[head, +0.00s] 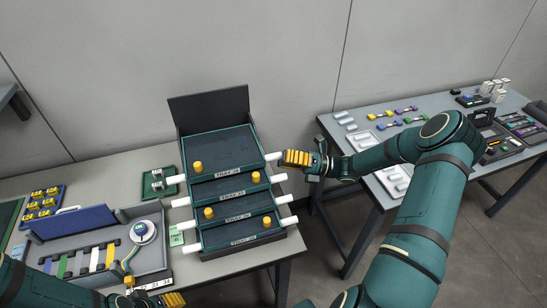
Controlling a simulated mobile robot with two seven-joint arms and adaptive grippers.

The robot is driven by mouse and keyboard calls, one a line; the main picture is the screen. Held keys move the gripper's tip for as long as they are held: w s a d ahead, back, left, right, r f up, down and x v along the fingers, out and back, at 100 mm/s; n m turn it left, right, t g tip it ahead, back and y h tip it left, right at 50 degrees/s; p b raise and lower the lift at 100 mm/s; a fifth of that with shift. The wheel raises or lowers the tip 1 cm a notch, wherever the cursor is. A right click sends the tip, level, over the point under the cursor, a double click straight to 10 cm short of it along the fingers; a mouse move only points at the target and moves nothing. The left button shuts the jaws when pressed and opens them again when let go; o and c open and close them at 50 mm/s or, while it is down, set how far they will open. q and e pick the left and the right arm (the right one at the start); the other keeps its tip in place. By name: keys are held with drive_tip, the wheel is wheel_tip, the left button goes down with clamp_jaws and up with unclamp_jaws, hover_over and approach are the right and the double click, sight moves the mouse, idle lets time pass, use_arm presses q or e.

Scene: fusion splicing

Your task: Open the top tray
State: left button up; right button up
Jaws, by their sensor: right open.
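The tray stack (210,258) is a dark cabinet of labelled green-edged trays on the left table, with a dark panel upright behind it. The top tray (225,147) lies uppermost, with a yellow knob (197,167) near its front left. White handle bars stick out at both sides; the top tray's right bar (273,156) ends beside my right gripper (297,158). That gripper is open, its yellow fingers at the bar's end; I cannot tell whether they touch. My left gripper (172,299) shows only partly at the bottom edge, left of and below the stack; its jaw opening is unclear.
A grey bin (160,257) with coloured strips and a round device stands left of the stack. A small green rack (158,184) and a blue rack (40,205) are behind it. The right table (345,160) holds small parts, across a gap of floor.

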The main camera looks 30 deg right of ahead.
sight(273, 157)
drive_tip(key=shift+x, duration=1.75)
clamp_jaws()
